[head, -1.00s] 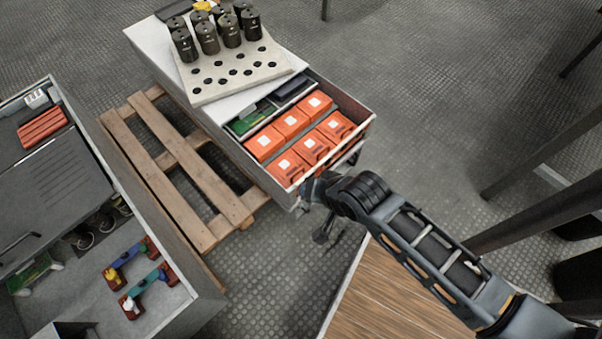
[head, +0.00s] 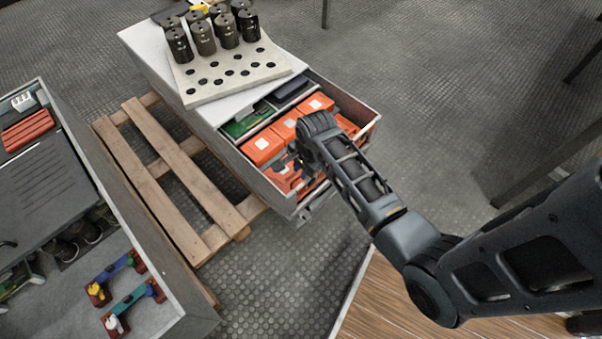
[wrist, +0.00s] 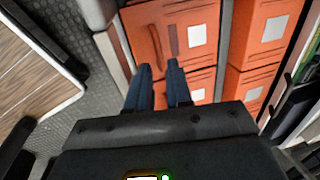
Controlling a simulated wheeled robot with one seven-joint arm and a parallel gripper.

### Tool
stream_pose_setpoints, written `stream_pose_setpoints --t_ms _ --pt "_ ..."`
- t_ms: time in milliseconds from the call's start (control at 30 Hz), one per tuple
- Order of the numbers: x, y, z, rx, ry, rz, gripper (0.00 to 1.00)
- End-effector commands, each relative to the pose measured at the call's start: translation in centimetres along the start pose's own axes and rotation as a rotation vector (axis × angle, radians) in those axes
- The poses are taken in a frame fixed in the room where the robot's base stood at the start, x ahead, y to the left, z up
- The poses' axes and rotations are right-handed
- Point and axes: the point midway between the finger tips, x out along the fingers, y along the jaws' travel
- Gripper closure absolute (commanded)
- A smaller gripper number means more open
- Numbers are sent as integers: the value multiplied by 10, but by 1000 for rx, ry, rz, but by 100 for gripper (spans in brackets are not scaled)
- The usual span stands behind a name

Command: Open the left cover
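The left cover (head: 55,190) is a flat dark grey panel over the large grey box at the left of the head view. It lies down flat, and a dark handle shows by its lower left edge (head: 8,243). My gripper (head: 290,165) is well to the right of the cover, low over the open drawer of orange boxes. In the wrist view my gripper (wrist: 160,68) has its two blue-dark fingers a little apart, pointing at an orange box (wrist: 175,38). Nothing shows held between them. Whether the fingertips touch the box is unclear.
The open drawer (head: 345,150) holds several orange boxes. A white board with holes (head: 225,80) and dark cylinders stands behind it. A wooden pallet (head: 175,185) lies between the drawer unit and the grey box. A wood-topped surface (head: 390,300) is at the bottom.

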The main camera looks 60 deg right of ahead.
Motion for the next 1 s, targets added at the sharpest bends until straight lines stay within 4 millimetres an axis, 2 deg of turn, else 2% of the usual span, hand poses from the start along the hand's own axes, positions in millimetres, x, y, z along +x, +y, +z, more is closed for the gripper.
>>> stream_pose_setpoints --t_ms 33,200,500,733,1000 --pt "9 0 0 0 0 0 80" --pt "22 0 0 -1 0 -1 80" --pt "23 0 0 -1 0 -1 80" --pt "23 0 0 -1 0 -1 100" --pt "23 0 0 -1 0 0 100"
